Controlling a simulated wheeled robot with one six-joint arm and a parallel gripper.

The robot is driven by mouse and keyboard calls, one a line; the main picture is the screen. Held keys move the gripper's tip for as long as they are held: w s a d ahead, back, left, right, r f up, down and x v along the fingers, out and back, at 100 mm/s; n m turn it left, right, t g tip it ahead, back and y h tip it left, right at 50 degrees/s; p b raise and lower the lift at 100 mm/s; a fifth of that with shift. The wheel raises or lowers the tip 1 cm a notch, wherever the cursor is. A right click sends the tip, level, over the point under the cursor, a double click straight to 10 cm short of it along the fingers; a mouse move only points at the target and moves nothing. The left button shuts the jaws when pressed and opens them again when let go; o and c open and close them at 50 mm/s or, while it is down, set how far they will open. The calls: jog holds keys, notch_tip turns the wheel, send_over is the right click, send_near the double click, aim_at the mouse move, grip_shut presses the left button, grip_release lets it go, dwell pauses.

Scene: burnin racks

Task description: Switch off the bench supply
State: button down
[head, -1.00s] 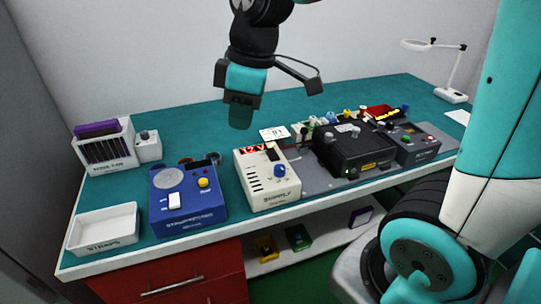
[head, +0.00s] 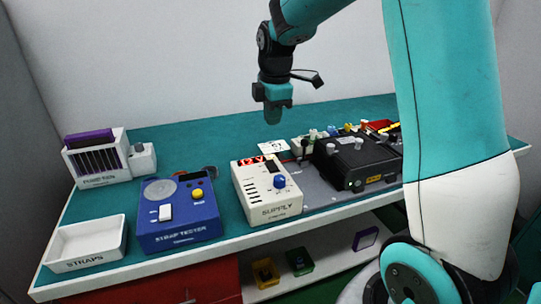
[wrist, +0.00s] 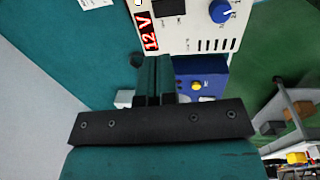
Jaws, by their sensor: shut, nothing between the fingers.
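The bench supply (head: 262,207) is a cream box marked SUPPLY on the bench, with a blue knob (head: 279,181) and a small black switch (head: 272,166). Its red display (head: 250,160) is lit. In the wrist view the supply (wrist: 185,38) is at the top, partly cut off. There the display (wrist: 148,32) reads 12 V, beside the switch (wrist: 171,6) and knob (wrist: 221,10). My gripper (head: 273,118) is shut and empty, raised above the bench behind the supply's top. Its closed fingers (wrist: 154,70) point toward the display end in the wrist view. The switch's position cannot be told.
A blue strap tester (head: 180,232) stands left of the supply, with a white straps tray (head: 88,262) and a slotted rack (head: 95,165) further left. A black unit (head: 350,165) stands close on the right. The back of the bench is clear.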

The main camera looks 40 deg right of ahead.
aim_at(269, 162)
jog(key=f, duration=0.4)
jog(key=w+f, duration=0.1)
jog(key=f, duration=0.3)
jog(key=f+p, duration=0.1)
jog(key=f, duration=0.3)
jog(key=shift+w+d+f, duration=0.15)
jog(key=shift+w+d, duration=0.05)
jog(key=shift+a, duration=0.15)
